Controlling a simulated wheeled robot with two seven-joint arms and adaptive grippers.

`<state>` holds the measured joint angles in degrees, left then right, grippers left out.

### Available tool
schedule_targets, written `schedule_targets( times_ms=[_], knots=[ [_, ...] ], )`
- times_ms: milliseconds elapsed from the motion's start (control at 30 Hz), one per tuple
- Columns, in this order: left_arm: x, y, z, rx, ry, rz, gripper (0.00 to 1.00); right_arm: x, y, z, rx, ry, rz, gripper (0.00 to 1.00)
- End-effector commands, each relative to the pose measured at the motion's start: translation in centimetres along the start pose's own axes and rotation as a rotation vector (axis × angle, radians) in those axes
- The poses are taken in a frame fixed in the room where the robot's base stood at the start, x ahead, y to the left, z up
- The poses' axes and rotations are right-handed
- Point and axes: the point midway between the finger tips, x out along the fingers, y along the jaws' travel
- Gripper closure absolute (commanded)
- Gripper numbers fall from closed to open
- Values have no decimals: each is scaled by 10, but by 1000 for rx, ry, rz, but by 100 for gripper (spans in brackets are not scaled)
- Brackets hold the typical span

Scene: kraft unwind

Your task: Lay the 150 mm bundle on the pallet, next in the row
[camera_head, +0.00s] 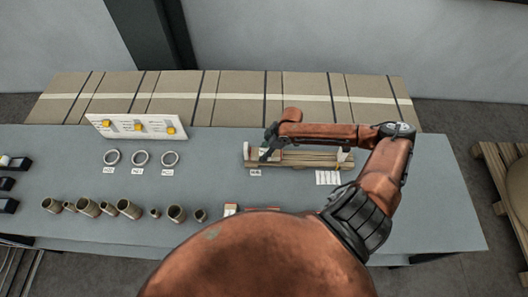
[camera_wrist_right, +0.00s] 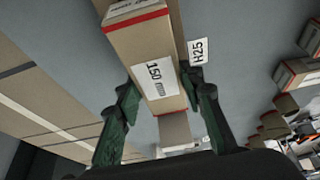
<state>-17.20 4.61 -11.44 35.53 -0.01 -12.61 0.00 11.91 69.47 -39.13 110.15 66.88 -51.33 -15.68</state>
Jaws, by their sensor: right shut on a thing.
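The 150 mm bundle (camera_wrist_right: 140,45) is a brown block with a red stripe and a white label reading 150 mm, in the right wrist view. My right gripper (camera_wrist_right: 158,88) is shut on it, with one dark green finger on each side. In the head view my right gripper (camera_head: 267,153) is over the left end of a low slatted wooden piece, apparently the pallet (camera_head: 310,162). The arm hides part of that piece, and the bundle is hard to make out there. I cannot tell whether the bundle touches anything below. My left gripper is out of view.
A tag reading H25 (camera_wrist_right: 197,51) lies beside the bundle. Several brown tubes (camera_head: 128,207) and three grey rings (camera_head: 140,157) stand on the grey table (camera_head: 210,180) to the left. A white panel with yellow knobs (camera_head: 137,127) stands behind them.

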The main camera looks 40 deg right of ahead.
Motion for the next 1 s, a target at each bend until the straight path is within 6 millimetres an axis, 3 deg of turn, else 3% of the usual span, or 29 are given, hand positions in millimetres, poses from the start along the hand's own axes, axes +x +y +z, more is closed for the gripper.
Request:
schedule_targets(
  times_ms=[267, 300, 567, 867, 1000],
  knots=[
    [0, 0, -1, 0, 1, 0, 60, 3, 0, 1, 0, 1, 0, 100],
    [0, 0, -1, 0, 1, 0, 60, 3, 0, 1, 0, 1, 1, 64],
    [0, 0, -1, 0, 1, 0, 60, 3, 0, 1, 0, 0, 0, 46],
    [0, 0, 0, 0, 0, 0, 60, 2, 0, 2, 0, -1, 0, 44],
    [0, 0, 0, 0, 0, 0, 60, -8, 1, 2, 0, -1, 2, 44]
  ],
)
